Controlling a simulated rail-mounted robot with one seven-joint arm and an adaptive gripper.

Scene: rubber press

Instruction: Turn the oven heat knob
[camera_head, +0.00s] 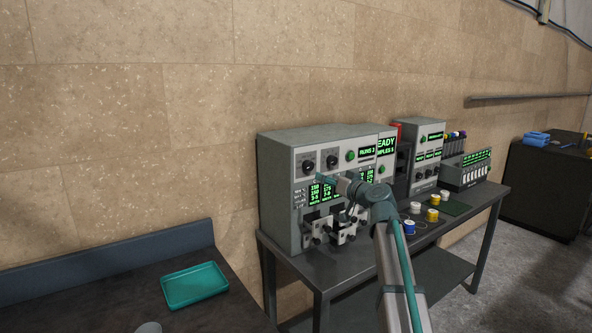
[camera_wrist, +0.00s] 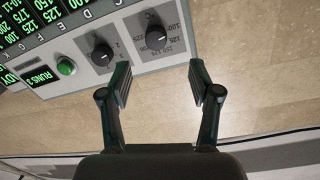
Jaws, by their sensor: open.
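In the head view this knob (camera_head: 308,166) is on the upper left of the grey machine front. My gripper (camera_wrist: 160,70) is open and empty. Its two black fingers are spread wide, and the knob shows beyond the gap between their tips, with no contact visible. In the head view my gripper (camera_head: 322,178) is close to the panel, just below the two knobs.
A second black knob (camera_wrist: 102,55) and a green button (camera_wrist: 66,66) sit beside the heat knob. The grey machine (camera_head: 276,190) stands on a dark table with small coloured jars (camera_head: 433,214). A teal tray (camera_head: 194,286) lies on the left counter.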

